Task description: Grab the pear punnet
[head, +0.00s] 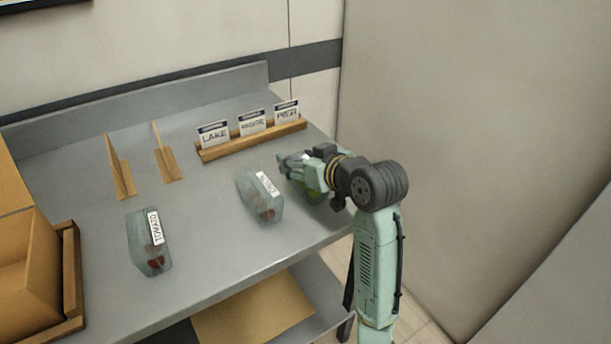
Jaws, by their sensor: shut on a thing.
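My gripper (291,170) is at the right part of the grey bench, shut on a punnet with green contents, which I take as the pear punnet (314,194). My fingers and wrist hide most of it, and I cannot read a label on it. I cannot tell whether it touches the bench. A clear punnet (258,204) with red contents lies just left of my gripper; its white label is too blurred to read. Another clear punnet (143,251) labelled TOMATO stands further left, apart from my gripper.
A wooden rack (222,149) holds three cards, reading LAKE, an unclear word and PIER. Two thin wooden dividers (119,170) stand left of it. A cardboard box (28,280) in a wooden frame is at the left edge. The bench between the punnets is clear.

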